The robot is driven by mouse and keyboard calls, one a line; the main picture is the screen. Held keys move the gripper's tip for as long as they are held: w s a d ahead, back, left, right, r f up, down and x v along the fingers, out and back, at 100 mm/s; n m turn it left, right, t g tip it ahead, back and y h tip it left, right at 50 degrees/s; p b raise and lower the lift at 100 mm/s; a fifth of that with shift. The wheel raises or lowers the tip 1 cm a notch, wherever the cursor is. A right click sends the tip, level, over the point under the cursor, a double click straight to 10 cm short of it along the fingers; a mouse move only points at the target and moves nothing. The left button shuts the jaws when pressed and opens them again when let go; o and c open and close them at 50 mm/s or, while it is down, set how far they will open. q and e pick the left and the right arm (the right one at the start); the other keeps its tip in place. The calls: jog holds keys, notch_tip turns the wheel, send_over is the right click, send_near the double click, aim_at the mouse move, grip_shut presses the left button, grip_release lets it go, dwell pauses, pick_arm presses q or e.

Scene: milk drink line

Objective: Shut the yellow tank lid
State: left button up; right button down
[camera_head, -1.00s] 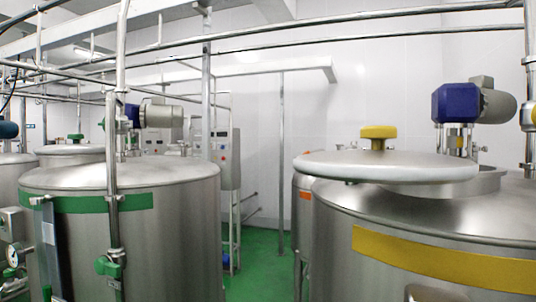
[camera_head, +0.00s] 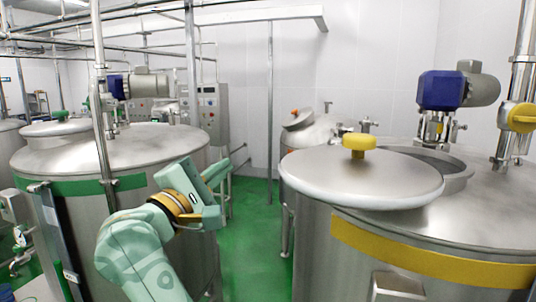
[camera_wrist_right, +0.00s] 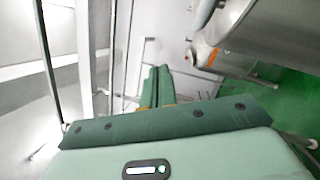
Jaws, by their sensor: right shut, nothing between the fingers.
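The yellow tank lid (camera_head: 350,180) is a round steel disc with a pale rim and a yellow knob (camera_head: 359,145) on top. It lies level but off to the left of its opening (camera_head: 445,166), which is partly uncovered, and overhangs the left edge of the yellow-banded tank (camera_head: 420,225). My right gripper (camera_head: 222,172) is shut and empty, left of the lid and apart from it, in front of the green-banded tank. Its fingers also show in the right wrist view (camera_wrist_right: 155,85). My left gripper is not in view.
The green-banded tank (camera_head: 120,155) stands at left with a vertical pipe (camera_head: 100,120) before it. A blue motor (camera_head: 441,90) rises behind the opening. A smaller tank with an orange-topped part (camera_head: 300,125) stands behind the lid. Green floor (camera_head: 255,230) is clear between the tanks.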

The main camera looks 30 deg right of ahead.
jog(key=w+d+f+m+y+p, duration=0.2)
jog(key=d+p, duration=0.5)
jog(key=d, duration=0.4)
jog(key=shift+w+d+f+m+y, duration=0.2)
jog(key=shift+d+f+m+y, duration=0.15)
jog(key=shift+f+m+y, duration=0.55)
jog(key=shift+r+g+h, duration=0.25)
jog(key=shift+g+h, duration=0.05)
